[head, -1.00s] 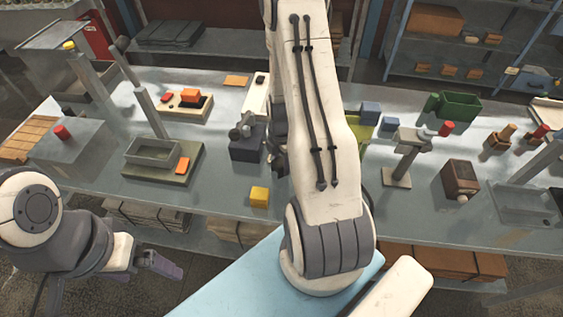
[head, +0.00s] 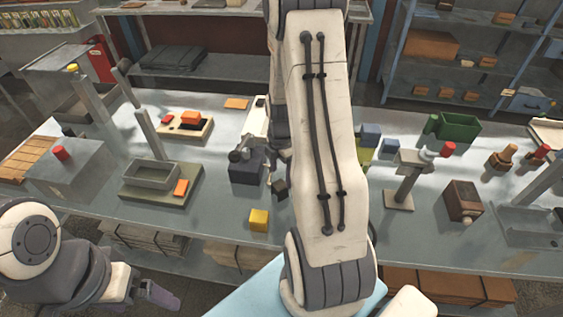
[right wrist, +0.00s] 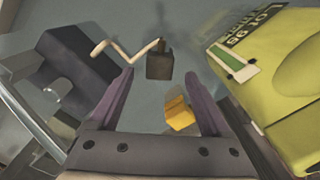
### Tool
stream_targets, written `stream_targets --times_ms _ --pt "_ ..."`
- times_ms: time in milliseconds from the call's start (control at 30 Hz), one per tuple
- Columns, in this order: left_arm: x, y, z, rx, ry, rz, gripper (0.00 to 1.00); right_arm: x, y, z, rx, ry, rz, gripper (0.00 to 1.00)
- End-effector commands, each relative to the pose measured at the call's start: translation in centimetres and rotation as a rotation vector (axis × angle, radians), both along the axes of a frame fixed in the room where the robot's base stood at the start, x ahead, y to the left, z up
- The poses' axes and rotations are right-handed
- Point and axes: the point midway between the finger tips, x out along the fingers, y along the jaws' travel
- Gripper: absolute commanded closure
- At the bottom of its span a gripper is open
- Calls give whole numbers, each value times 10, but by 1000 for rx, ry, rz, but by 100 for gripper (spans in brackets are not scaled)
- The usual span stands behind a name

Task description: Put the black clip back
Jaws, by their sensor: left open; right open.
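In the right wrist view a small dark block (right wrist: 160,66) with an upright dark piece on top may be the black clip; I cannot be sure. A bent beige rod (right wrist: 125,52) ends beside it. My right gripper (right wrist: 158,74) is open, its purple fingers apart, with nothing held between them. The dark block appears beyond its fingertips. My left gripper (head: 150,292) is open and empty at the lower left, in front of the table.
A dark machine block (right wrist: 75,65) lies left of the right gripper. A yellow-green bag (right wrist: 275,85) with a label lies to its right. A yellow piece (right wrist: 180,115) shows between the fingers. A yellow block (head: 259,219) sits near the table's front edge, and a green bin (head: 458,126) at the back right.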

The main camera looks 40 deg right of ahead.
Motion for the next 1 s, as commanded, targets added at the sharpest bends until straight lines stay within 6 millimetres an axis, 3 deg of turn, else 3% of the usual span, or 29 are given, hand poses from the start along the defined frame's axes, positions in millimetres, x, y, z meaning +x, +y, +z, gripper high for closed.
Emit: stream_targets --times_ms 100,300,567,667,767,867,1000 --pt "0 0 -7 0 0 -1 3 2 -1 23 -4 -7 0 18" --pt "0 0 -10 0 0 -1 3 1 0 49 -1 -3 0 18" --pt "0 0 -11 0 0 -1 3 0 1 57 0 1 -1 18" --pt "0 0 -10 0 0 -1 3 4 14 62 0 -3 -18 18" --pt "0 0 -10 0 0 -1 3 10 52 75 2 -12 -77 18" --pt "0 0 -10 0 0 -1 3 9 107 94 10 -22 -174 18" --pt "0 0 -10 0 0 -1 3 -15 188 118 32 -26 -343 18"
